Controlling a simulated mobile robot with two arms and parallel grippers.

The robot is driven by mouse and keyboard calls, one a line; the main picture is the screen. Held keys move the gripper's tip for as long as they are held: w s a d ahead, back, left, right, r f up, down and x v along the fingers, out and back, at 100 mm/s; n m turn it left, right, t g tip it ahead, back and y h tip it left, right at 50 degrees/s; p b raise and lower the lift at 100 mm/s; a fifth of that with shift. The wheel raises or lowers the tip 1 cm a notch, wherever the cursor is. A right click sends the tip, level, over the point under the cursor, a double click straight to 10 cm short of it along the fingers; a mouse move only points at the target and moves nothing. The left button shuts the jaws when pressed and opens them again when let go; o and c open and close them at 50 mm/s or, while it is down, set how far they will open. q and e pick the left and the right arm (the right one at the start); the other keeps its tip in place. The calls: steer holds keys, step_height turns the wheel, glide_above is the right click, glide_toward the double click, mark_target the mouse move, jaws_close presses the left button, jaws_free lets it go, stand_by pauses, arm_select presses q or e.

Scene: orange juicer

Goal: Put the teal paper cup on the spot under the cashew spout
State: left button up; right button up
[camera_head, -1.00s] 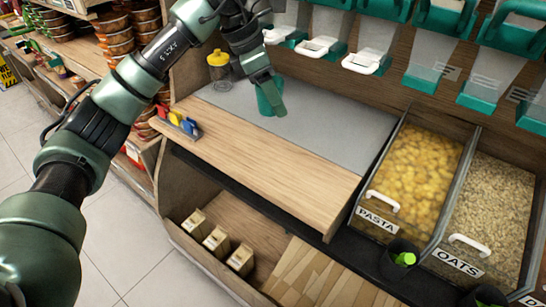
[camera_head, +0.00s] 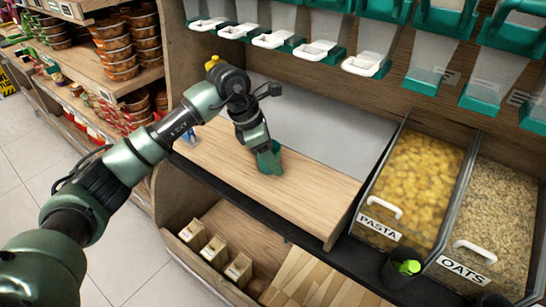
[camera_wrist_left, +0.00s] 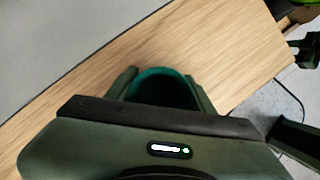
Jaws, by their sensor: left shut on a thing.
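My left gripper (camera_head: 266,150) is shut on the teal paper cup (camera_head: 269,161), above or on the wooden front part of the counter (camera_head: 310,190). I cannot tell whether the cup touches the wood. In the left wrist view the cup's round rim (camera_wrist_left: 163,76) shows between the two fingers, and its lower part is hidden. A row of dispenser spouts with white handles (camera_head: 318,50) hangs at the back above the grey mat (camera_head: 330,120). No cashew label can be read, so I cannot tell which spout is cashew.
Bins of pasta (camera_head: 415,170) and oats (camera_head: 495,200) stand on the right. A dark cup with a green item (camera_head: 403,268) is in front of them. A yellow-lidded jar (camera_head: 212,62) is mostly behind my arm. The visible grey mat is clear.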

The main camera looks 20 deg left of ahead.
arm_select(q)
steer(key=o, duration=1.3)
steer(key=shift+r, duration=0.1)
